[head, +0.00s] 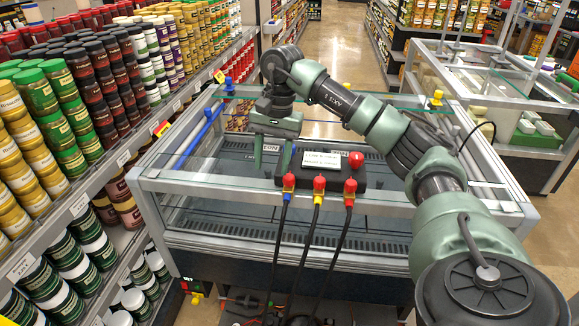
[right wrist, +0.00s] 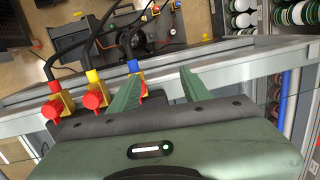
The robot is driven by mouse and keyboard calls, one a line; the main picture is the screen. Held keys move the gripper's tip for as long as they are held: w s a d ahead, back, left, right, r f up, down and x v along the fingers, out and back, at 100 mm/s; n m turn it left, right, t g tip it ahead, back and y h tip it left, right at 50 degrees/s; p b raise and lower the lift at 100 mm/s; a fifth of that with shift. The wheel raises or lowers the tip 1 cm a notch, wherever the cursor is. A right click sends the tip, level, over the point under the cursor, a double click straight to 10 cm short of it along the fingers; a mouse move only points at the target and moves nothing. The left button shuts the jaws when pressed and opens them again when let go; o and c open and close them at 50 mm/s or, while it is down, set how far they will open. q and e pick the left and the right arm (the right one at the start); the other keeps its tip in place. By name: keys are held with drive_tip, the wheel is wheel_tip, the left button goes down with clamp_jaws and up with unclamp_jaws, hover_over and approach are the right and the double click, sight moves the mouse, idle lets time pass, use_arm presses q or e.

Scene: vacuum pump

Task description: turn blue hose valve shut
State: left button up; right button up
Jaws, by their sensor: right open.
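The blue hose valve (head: 289,181) has a yellow body, a red part and a blue collar, with a black hose hanging down. It is the leftmost of three valves on the freezer's front rail in the head view. In the right wrist view its blue collar (right wrist: 134,66) shows beside one finger, which partly hides the valve. My right gripper (head: 272,162) points down just above and left of the valve. Its two green fingers (right wrist: 156,68) are apart with nothing between them. I cannot tell whether a finger touches the valve. The valve's handle angle is unclear. My left gripper is not in view.
A yellow-collared valve (head: 319,184) and a red-collared valve (head: 350,187) stand close to the right. A black box (head: 378,178) with a red knob sits behind them. The glass-topped freezer (head: 160,180) lies beneath my arm. Stocked shelves (head: 110,175) flank the left.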

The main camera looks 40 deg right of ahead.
sight(289, 176)
drive_tip(key=shift+n+h, duration=0.3)
drive_tip(key=shift+h, duration=0.5)
drive_tip(key=d+r, duration=0.1)
drive_tip(key=s+d, duration=0.1)
drive_tip(key=d+r, duration=0.1)
drive_tip(key=shift+s+d+r, duration=0.3)
drive_tip(key=shift+s, duration=0.1)
drive_tip(key=shift+s+d+f, duration=0.1)
drive_tip(key=shift+d+f, duration=0.05)
drive_tip(key=shift+f, duration=0.05)
wheel_tip(289, 176, down, 6)
drive_tip(key=shift+f+p, duration=0.1)
drive_tip(key=shift+p, duration=0.9)
drive_tip(key=shift+f, duration=0.5)
clamp_jaws()
